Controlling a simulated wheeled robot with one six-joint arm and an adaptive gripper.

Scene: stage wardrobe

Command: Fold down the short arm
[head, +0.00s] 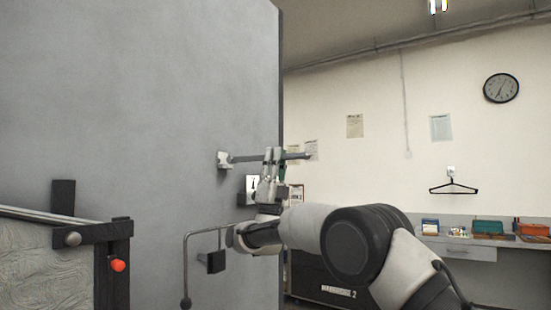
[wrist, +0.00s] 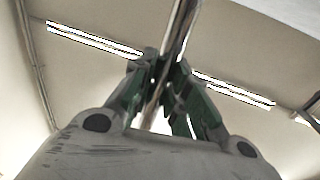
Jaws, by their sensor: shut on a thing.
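The short arm (head: 246,158) is a grey bar that sticks out level from a white bracket (head: 223,160) on the grey wall panel. Its free end (head: 303,156) reaches right, past the panel's edge. My gripper (head: 273,156) points up and is shut on the bar, between its middle and its free end. In the wrist view the bar (wrist: 182,28) runs up and down between my fingertips (wrist: 165,75). The fingers hide the piece of bar they hold.
Below, a thin bent rod (head: 186,265) with a ball end hangs by a black block (head: 212,261), close to my wrist. A framed panel with a red knob (head: 118,265) stands at left. A counter with boxes (head: 487,227) and a hanger (head: 453,188) are far right.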

